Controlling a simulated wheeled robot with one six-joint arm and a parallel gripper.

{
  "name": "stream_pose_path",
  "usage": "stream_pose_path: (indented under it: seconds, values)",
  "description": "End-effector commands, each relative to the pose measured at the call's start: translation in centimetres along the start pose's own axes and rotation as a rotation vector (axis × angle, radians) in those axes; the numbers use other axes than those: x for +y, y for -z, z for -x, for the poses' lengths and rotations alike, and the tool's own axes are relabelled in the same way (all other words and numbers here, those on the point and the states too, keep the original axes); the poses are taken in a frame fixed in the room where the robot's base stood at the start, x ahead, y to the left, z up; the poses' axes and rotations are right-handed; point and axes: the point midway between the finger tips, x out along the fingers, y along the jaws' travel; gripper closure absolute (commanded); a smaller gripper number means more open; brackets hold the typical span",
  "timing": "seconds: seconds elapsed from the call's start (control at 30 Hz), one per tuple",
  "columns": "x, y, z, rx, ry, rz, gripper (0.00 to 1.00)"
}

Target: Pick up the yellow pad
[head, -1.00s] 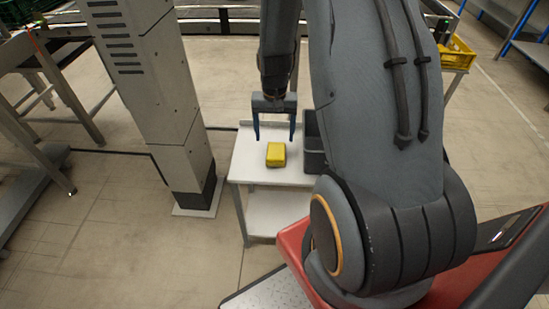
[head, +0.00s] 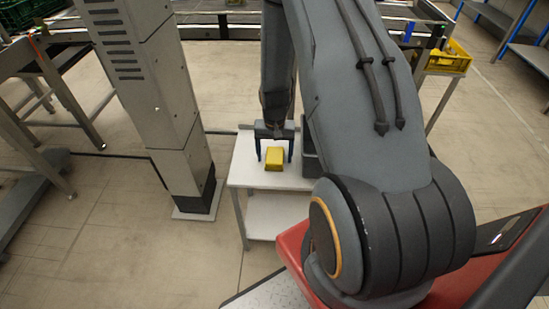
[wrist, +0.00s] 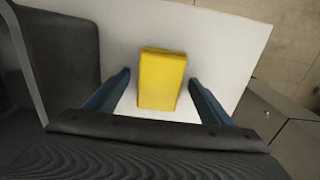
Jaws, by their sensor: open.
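The yellow pad (head: 274,159) lies on the white top of a small table (head: 247,176). In the wrist view the yellow pad (wrist: 161,80) is a plain yellow block, lying between and a little beyond my two blue fingertips. My gripper (head: 274,158) is open, pointing down over the table, with one finger on each side of the pad. In the wrist view my gripper (wrist: 161,80) shows a gap between each finger and the pad. The gripper holds nothing.
A dark grey bin (wrist: 60,55) stands on the table, close to the left finger in the wrist view. A pale column (head: 165,110) stands left of the table. A yellow crate (head: 450,60) is at the back right. A conveyor (head: 225,27) runs along the back.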

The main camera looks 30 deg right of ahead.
Motion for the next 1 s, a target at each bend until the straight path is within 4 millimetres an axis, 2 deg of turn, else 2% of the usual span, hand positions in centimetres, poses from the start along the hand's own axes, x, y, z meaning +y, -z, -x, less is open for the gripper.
stream_pose_path:
  seconds: [0.23,0.5,0.77,1.0]
  values:
    - [0.0,0.0,-0.1,0.0,0.0,0.0,0.27]
    - [0.0,0.0,-0.1,0.0,0.0,-0.001,0.7]
    - [0.0,0.0,0.0,0.001,0.0,-0.001,0.7]
    - [0.0,0.1,1.5,0.003,0.001,-0.001,0.7]
